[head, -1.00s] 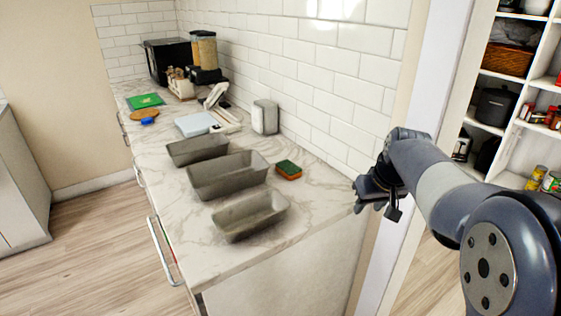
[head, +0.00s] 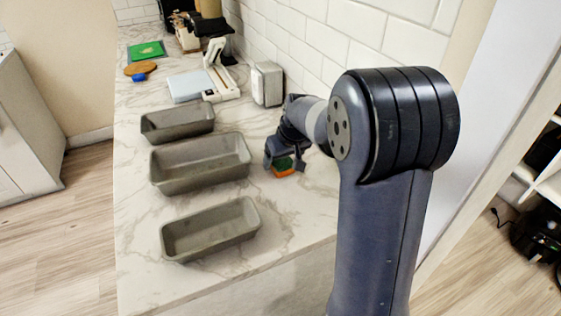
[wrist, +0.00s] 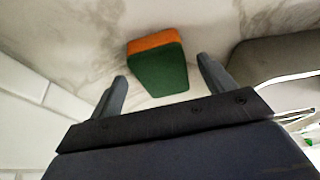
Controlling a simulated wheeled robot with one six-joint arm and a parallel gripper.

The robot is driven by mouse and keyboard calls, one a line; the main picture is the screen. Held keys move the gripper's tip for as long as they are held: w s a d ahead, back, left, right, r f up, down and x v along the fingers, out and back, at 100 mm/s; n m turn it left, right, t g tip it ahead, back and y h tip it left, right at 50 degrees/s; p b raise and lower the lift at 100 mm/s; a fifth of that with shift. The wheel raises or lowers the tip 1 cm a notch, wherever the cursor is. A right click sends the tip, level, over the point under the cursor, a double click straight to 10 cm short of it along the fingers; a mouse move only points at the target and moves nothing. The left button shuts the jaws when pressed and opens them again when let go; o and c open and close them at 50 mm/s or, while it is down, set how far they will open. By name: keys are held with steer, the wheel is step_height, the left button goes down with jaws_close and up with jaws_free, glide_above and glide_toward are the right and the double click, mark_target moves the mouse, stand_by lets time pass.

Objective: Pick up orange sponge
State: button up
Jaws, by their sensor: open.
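The orange sponge (head: 283,168) has a green top and lies on the marble counter, partly hidden by my gripper in the head view. In the wrist view the sponge (wrist: 158,64) shows its green face and an orange edge. My gripper (head: 284,160) is over the sponge. In the wrist view my gripper (wrist: 165,83) is open, with one finger to each side of the sponge and a gap on both sides. The sponge lies a little beyond the fingertips there, and nothing is held.
Three grey loaf pans stand left of the sponge: a near one (head: 211,230), a middle one (head: 200,165) and a far one (head: 178,122). A metal canister (head: 267,84) stands behind by the tiled wall (head: 365,35). Bare counter (head: 290,215) lies in front of the sponge.

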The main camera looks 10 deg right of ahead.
steer(key=shift+w+a+f, duration=0.2)
steer(key=shift+w+f, duration=0.15)
steer(key=shift+f, duration=0.05)
steer(key=shift+s, duration=0.1)
steer(key=c, duration=1.1)
